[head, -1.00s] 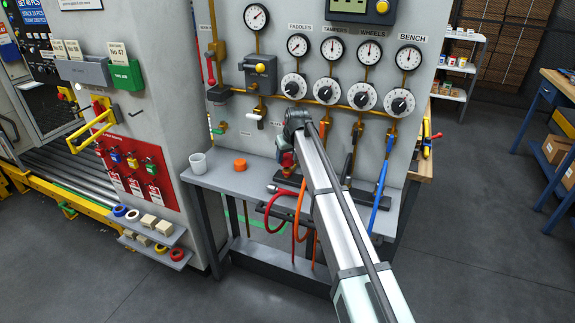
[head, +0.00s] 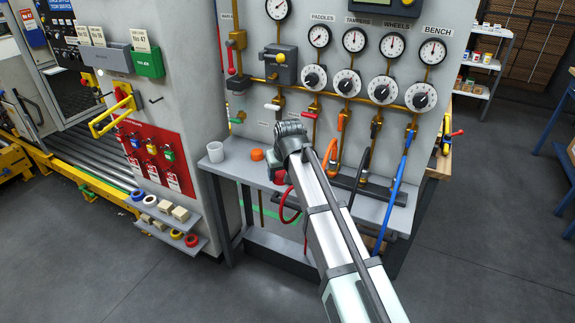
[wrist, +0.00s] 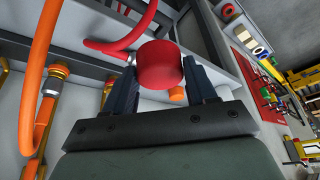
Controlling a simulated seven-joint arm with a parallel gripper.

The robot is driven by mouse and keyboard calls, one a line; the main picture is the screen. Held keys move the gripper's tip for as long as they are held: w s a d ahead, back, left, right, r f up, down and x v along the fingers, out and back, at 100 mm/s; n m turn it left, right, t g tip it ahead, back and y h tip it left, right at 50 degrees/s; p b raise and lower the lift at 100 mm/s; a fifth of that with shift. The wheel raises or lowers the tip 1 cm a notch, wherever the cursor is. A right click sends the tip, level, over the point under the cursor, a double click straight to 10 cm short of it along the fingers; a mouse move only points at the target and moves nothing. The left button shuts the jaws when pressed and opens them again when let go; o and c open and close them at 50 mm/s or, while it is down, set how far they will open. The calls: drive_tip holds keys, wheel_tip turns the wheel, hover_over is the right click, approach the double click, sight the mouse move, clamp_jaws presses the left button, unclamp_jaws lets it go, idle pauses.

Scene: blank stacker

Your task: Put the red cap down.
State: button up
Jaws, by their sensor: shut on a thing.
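The red cap (wrist: 160,66) is a short round cylinder held between the two dark fingers of my gripper (wrist: 160,78) in the wrist view. The fingers are shut on its sides. In the head view my wrist and forearm cover most of the gripper, close to the orange cap (head: 257,154) on the grey shelf (head: 232,166); I cannot make out the red cap clearly there. The orange cap also shows in the wrist view (wrist: 177,95), beyond the red cap and partly hidden by it and a finger. The gap between the red cap and the shelf cannot be judged.
A red hose (head: 288,207) hangs near my gripper. An orange hose (head: 335,146) and a blue hose (head: 398,187) are to the right. The gauge panel (head: 330,85) rises behind the shelf.

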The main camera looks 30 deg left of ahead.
drive_tip(key=shift+s+f, duration=0.1)
drive_tip(key=shift+s, duration=0.35)
drive_tip(key=shift+w+a, duration=0.1)
drive_tip(key=shift+a, duration=0.3)
drive_tip(key=w+a+n, duration=0.2)
drive_tip(key=w+a, duration=1.1)
drive_tip(key=a, duration=0.3)
drive_tip(key=shift+s+a+f+n+g+y, duration=0.15)
drive_tip(key=shift+f+n+g, duration=0.2)
drive_tip(key=shift+f, duration=1.2)
drive_tip(key=shift+s+a+f+n+g+y, duration=0.15)
drive_tip(key=shift+f+n, duration=0.3)
drive_tip(key=shift+f, duration=1.15)
drive_tip(key=shift+f+n+g+y, duration=0.2)
drive_tip(key=shift+f+n, duration=0.2)
drive_tip(key=shift+f, duration=1.15)
drive_tip(key=shift+f, duration=0.1)
drive_tip(key=o, duration=1)
